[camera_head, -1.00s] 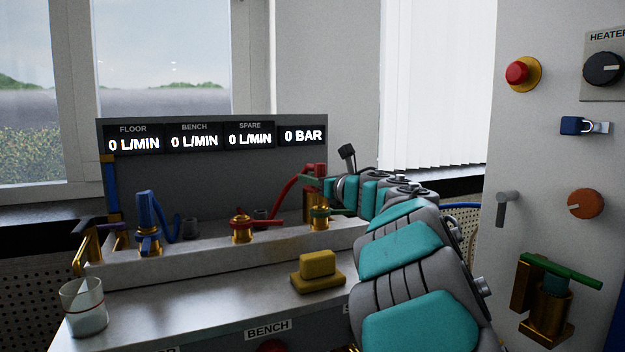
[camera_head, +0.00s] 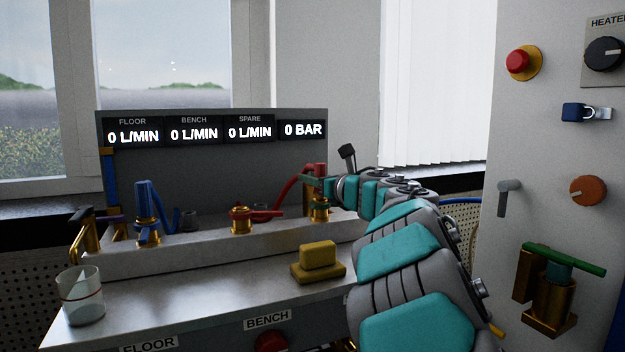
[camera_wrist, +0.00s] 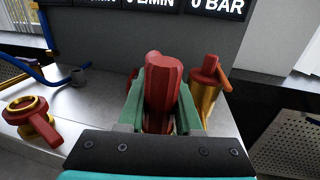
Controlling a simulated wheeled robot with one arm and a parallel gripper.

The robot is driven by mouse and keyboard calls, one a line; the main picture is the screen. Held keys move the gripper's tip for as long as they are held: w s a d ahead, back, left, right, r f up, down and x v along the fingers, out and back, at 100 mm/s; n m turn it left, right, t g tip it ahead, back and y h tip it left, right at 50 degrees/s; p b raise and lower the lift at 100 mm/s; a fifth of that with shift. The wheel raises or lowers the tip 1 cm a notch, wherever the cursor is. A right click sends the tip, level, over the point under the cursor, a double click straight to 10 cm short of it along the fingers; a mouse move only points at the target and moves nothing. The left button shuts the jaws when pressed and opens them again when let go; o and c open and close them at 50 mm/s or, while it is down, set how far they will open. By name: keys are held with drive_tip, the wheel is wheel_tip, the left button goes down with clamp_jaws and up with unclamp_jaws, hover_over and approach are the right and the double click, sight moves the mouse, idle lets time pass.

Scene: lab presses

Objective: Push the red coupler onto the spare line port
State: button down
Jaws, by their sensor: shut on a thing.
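The red coupler (camera_wrist: 163,85) stands roughly upright between the green fingers of my gripper (camera_wrist: 160,105) in the wrist view. The fingers are shut on it. In the head view, my gripper (camera_head: 313,181) is above the back ledge, at the right end of the display panel, near a brass valve (camera_head: 320,207). A red hose (camera_head: 287,185) arches up toward the gripper. The spare line port is not clearly seen; the coupler and gripper cover the area below them. I cannot tell whether the coupler touches a port.
A brass post with a red top (camera_wrist: 207,84) stands close right of the gripper. A red-handled valve (camera_head: 242,218) and a blue coupler (camera_head: 147,215) are farther left on the ledge. A yellow block (camera_head: 318,257) and a glass beaker (camera_head: 81,296) sit on the bench. The panel reads zero.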

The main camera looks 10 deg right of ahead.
drive_tip(key=shift+f+b, duration=0.55)
drive_tip(key=shift+f, duration=0.05)
drive_tip(key=c, duration=0.5)
unclamp_jaws()
drive_tip(key=v, duration=0.8)
drive_tip(key=shift+b, duration=0.3)
